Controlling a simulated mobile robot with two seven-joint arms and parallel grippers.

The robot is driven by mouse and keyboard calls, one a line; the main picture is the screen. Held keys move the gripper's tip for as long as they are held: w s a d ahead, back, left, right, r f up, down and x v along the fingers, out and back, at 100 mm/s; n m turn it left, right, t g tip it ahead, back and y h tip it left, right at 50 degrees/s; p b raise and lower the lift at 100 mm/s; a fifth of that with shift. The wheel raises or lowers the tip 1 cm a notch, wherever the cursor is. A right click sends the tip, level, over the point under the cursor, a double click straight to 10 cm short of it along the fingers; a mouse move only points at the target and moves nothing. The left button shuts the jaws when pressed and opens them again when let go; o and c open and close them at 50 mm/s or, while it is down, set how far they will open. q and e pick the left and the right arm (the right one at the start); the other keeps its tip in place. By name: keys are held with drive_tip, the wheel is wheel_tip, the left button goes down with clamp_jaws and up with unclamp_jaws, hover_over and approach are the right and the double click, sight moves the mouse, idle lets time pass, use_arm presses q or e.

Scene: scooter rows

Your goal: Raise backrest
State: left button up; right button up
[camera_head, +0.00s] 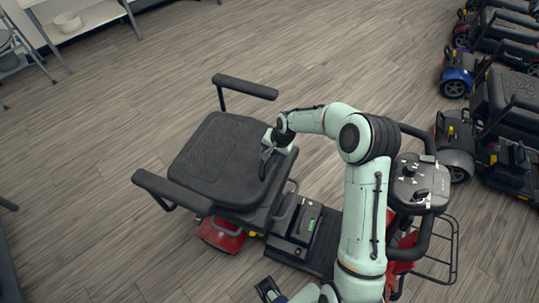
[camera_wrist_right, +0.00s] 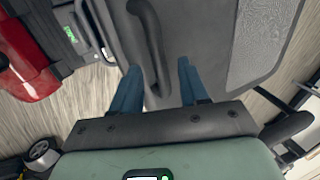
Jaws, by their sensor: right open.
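The scooter's backrest (camera_head: 212,150) is a dark textured panel lying folded flat over the seat, between two armrests. A black curved handle (camera_wrist_right: 148,45) is on its grey face in the right wrist view. My right gripper (camera_head: 267,160) is at the panel's edge nearest the tiller. In the wrist view its two blue fingers (camera_wrist_right: 160,82) are open, one on each side of the handle, with gaps showing. Whether they touch it I cannot tell. My left gripper (camera_head: 268,290) is low at the bottom edge, away from the seat; its jaw state is unclear.
The armrests (camera_head: 245,88) stick out beside the seat. The tiller (camera_head: 418,183) and wire basket (camera_head: 437,252) stand right of my right arm. More scooters (camera_head: 510,120) line the right side. A white shelf (camera_head: 85,20) is at the upper left. Floor left of the seat is clear.

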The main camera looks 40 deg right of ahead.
drive_tip(key=shift+w+a+f, duration=0.1)
drive_tip(key=shift+w+f, duration=0.05)
drive_tip(key=shift+f, duration=0.4)
clamp_jaws()
drive_tip(key=shift+r, duration=0.1)
